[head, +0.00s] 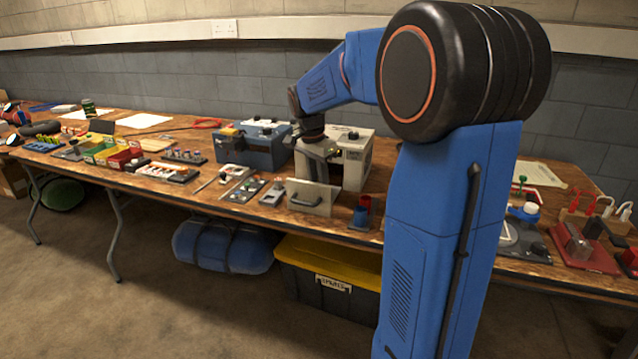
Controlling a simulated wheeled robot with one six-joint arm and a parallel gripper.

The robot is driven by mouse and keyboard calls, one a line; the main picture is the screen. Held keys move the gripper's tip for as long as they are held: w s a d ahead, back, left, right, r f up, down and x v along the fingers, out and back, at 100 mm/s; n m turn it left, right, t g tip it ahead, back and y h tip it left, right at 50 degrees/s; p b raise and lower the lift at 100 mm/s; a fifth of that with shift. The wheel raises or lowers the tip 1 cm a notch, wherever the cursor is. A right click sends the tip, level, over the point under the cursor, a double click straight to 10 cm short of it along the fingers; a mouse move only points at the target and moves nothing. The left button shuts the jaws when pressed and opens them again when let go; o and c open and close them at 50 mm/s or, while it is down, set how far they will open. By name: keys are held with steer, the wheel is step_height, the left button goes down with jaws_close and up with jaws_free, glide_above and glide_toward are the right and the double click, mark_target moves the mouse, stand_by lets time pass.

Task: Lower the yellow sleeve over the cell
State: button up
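My gripper (322,152) points down at the front left of a beige box (355,160), near its top. It is small and dark here, and I cannot tell whether its fingers are open or shut. A small yellow-green patch shows beside the gripper against the box. I cannot tell whether it is the yellow sleeve or whether the gripper holds it. The box has an opening in front, with a pale panel (312,198) standing forward of it. I cannot make out the cell.
A blue box (254,152) with a yellow-orange piece (230,132) stands left of the beige one. Small trays and fixtures crowd the wooden table (215,198). A red and blue holder (361,213) stands near the front edge. My arm hides part of the table's right.

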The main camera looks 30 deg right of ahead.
steer(key=shift+f, duration=0.1)
steer(key=o, duration=1.1)
steer(key=shift+r, duration=3.55)
